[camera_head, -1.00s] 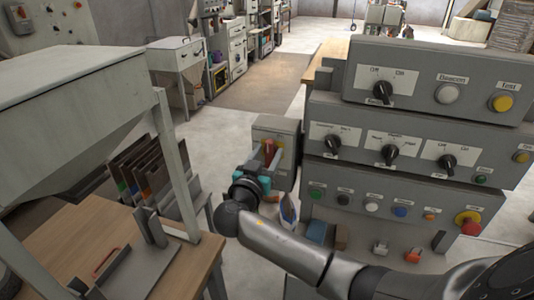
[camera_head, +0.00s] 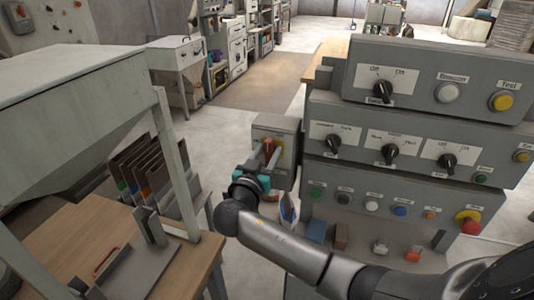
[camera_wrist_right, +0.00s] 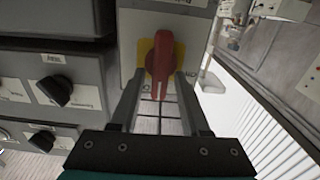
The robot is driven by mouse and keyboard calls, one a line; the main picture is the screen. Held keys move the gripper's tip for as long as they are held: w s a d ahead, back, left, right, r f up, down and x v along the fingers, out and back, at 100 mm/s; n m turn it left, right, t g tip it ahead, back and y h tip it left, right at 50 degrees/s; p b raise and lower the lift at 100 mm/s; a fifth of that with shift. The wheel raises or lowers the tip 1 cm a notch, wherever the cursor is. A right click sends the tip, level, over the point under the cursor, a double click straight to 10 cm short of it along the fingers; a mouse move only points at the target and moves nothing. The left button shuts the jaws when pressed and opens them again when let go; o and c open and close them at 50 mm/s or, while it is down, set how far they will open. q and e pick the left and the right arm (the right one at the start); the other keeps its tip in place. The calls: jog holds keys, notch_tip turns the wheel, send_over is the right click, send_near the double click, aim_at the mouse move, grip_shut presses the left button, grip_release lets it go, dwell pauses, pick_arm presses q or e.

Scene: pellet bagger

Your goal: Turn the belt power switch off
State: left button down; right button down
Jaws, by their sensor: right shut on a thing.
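The belt power switch appears to be the red rotary handle on a yellow plate (camera_wrist_right: 146,50), on a grey box (camera_head: 276,126) at the left side of the control panel. In the right wrist view the red handle (camera_wrist_right: 159,64) points along the fingers, between their tips. My right gripper (camera_head: 268,156) is at the box front, its fingers shut on the red handle. In the head view the handle (camera_head: 269,146) is partly covered by the fingers. My left gripper is not in view.
The stepped grey control panel (camera_head: 330,112) with several black knobs and coloured buttons stands right of the box. A wooden table (camera_head: 60,240) with a metal fixture and a hopper (camera_head: 75,95) stand at the left. Open floor (camera_head: 225,130) lies behind.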

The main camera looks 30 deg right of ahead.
jog(key=n, duration=0.4)
jog(key=shift+w+a, duration=0.15)
jog(key=n, duration=0.4)
jog(key=shift+w+a+f, duration=0.15)
jog(key=n+p, duration=0.1)
jog(key=n, duration=0.4)
jog(key=shift+w+a+f+n+p, duration=0.1)
jog(key=shift+w+f+n+p, duration=0.1)
jog(key=shift+n+p, duration=0.2)
jog(key=shift+f+n+p, duration=0.2)
jog(key=shift+n+p, duration=0.35)
jog(key=shift+n, duration=1.35)
jog(key=c, duration=0.7)
grip_release()
